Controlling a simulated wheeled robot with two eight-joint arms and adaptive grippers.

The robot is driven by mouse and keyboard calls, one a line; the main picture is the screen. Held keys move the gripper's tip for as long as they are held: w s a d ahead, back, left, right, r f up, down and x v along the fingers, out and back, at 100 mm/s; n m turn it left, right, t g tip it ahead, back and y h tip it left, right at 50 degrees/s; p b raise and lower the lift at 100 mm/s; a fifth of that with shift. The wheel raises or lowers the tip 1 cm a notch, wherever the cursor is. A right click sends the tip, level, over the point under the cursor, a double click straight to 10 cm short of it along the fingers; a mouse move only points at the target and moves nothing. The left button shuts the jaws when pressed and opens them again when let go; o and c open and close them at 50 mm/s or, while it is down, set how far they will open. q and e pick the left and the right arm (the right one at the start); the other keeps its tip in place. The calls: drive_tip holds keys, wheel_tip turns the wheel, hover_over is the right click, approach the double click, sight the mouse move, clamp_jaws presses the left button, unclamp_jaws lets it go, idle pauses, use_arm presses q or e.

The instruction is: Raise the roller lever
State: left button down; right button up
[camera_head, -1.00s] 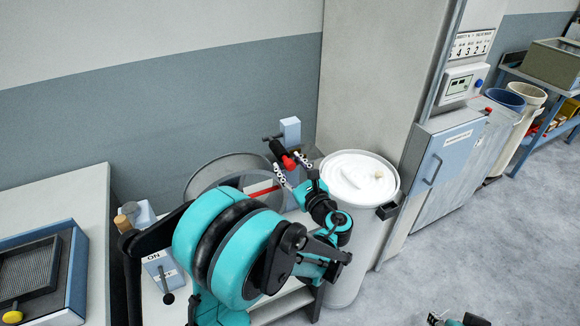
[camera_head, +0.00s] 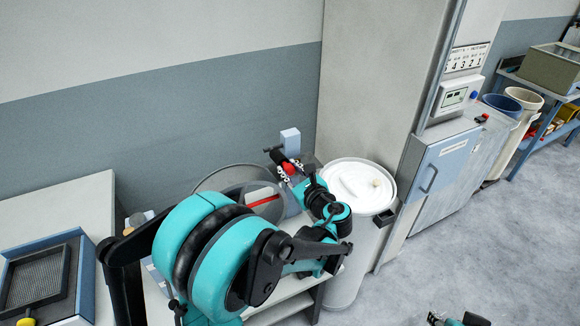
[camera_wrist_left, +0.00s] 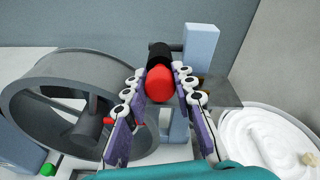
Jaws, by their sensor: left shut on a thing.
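The roller lever's handle (camera_head: 288,168) has a red grip and a black end, and stands by a pale blue post (camera_head: 290,142) against the wall. My left gripper (camera_head: 291,171) is shut on the red grip. The lever's arm is mostly hidden. My right gripper (camera_head: 445,319) shows only in part at the bottom edge, and its jaws are too small to read.
A grey drum ring (camera_wrist_left: 38,95) with a red-ended bar stands left of the left gripper. A white can (camera_head: 352,215) with pale fibre stands close on its right. A grey column (camera_head: 370,90) rises behind the can. The floor at right is open.

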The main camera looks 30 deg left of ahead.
use_arm(q)
drive_tip(key=w+a+r+g+h+p, duration=0.7)
drive_tip(key=a+r+h+p, duration=0.3)
drive_tip(key=p, duration=0.7)
drive_tip(key=shift+w+r+g+p, duration=0.3)
drive_tip(key=shift+w+r+g, duration=0.1)
drive_tip(key=shift+r, duration=0.8)
drive_tip(key=c, duration=1.2)
unclamp_jaws()
drive_tip(key=v, duration=1.2)
